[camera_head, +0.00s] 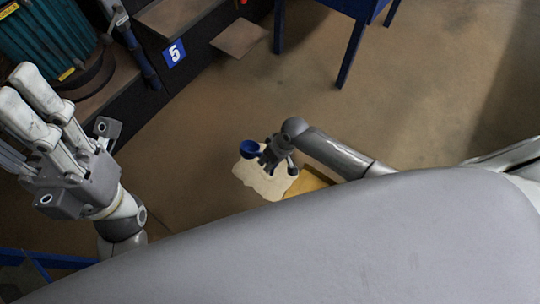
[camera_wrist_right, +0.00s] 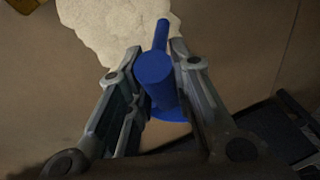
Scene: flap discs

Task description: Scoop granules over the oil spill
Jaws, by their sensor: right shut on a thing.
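My right gripper (camera_head: 268,158) is shut on a blue scoop (camera_head: 250,148). The wrist view shows the scoop's blue body (camera_wrist_right: 154,75) between the two fingers (camera_wrist_right: 157,65). The scoop is over the edge of a pale, irregular patch of granules (camera_head: 262,184) on the brown floor. The patch also shows beyond the fingers in the wrist view (camera_wrist_right: 110,30). No dark oil shows; I cannot tell what lies under the patch. I cannot see inside the scoop's bowl. My left gripper (camera_head: 28,100) is raised at the left, empty, with its fingers apart.
A yellow-brown object (camera_head: 312,181) sits beside the patch, partly hidden by my arm and body. Blue table legs (camera_head: 350,55) are at the top. Floor (camera_head: 440,90) at right is clear.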

